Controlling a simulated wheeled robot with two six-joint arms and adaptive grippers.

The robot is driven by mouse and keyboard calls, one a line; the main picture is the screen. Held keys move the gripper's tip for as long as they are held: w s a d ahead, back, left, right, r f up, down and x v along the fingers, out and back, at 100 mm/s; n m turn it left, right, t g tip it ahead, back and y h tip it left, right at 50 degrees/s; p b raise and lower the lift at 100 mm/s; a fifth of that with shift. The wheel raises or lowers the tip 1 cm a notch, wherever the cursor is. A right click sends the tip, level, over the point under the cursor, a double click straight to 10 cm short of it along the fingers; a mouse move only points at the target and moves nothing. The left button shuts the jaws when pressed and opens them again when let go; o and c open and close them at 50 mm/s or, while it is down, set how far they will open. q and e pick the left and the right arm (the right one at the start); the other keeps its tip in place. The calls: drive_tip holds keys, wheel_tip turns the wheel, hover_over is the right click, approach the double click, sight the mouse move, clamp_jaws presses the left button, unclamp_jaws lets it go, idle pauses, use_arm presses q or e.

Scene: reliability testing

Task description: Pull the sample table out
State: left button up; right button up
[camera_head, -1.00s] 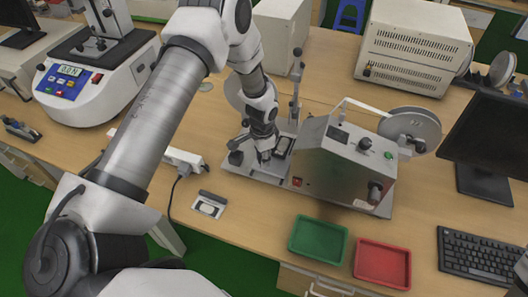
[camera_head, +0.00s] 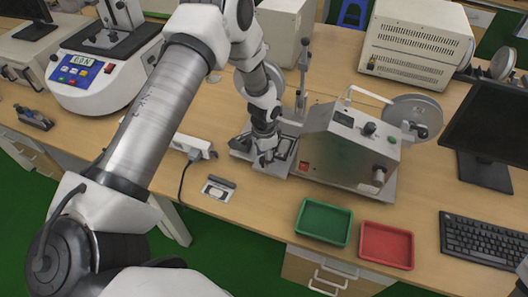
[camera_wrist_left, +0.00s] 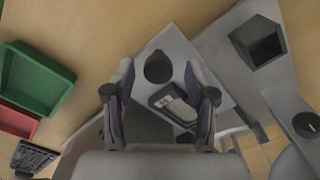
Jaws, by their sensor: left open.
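The sample table is a light grey plate with a dark-framed slot, at the left foot of the grey test machine (camera_head: 350,148). My left gripper (camera_head: 265,158) is low over it and hides part of it in the head view. In the left wrist view the sample table (camera_wrist_left: 205,75) carries a round black knob (camera_wrist_left: 158,68) and the black-framed slot (camera_wrist_left: 174,104). The fingers of my left gripper (camera_wrist_left: 160,82) are open, one on each side of the knob. I cannot tell whether either finger touches it. My right gripper is not in view.
A green tray (camera_head: 324,222) and a red tray (camera_head: 387,245) lie in front of the machine. A white power strip (camera_head: 192,146) and a small device (camera_head: 218,188) lie left. A monitor (camera_head: 490,130) and keyboard (camera_head: 482,247) stand right. The table's front edge is close.

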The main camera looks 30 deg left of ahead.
use_arm(q)
wheel_tip(320, 180, up, 12)
drive_tip(key=shift+f, duration=0.15)
idle(0.4)
drive_tip(key=s+d+f+g, duration=0.1)
drive_tip(key=s+f, duration=0.4)
drive_tip(key=s, duration=0.1)
drive_tip(key=s+d+f+g+b, duration=0.1)
drive_tip(key=s+d+f+g, duration=0.1)
drive_tip(key=s+f, duration=0.3)
drive_tip(key=s+d+f+g, duration=0.1)
drive_tip(key=s+f, duration=0.5)
drive_tip(key=shift+s+d+b, duration=0.3)
drive_tip(key=shift+s+d, duration=0.05)
drive_tip(key=shift+d, duration=0.05)
drive_tip(key=s+d+f+n+t, duration=0.1)
drive_tip(key=s+d+f+n, duration=0.1)
drive_tip(key=s, duration=0.5)
drive_tip(key=s+d+f+n, duration=0.2)
drive_tip(key=s, duration=0.4)
drive_tip(key=w+n+t, duration=0.2)
drive_tip(key=w+a+n+t, duration=0.1)
drive_tip(key=shift+w+r, duration=0.25)
drive_tip(key=shift+w, duration=0.1)
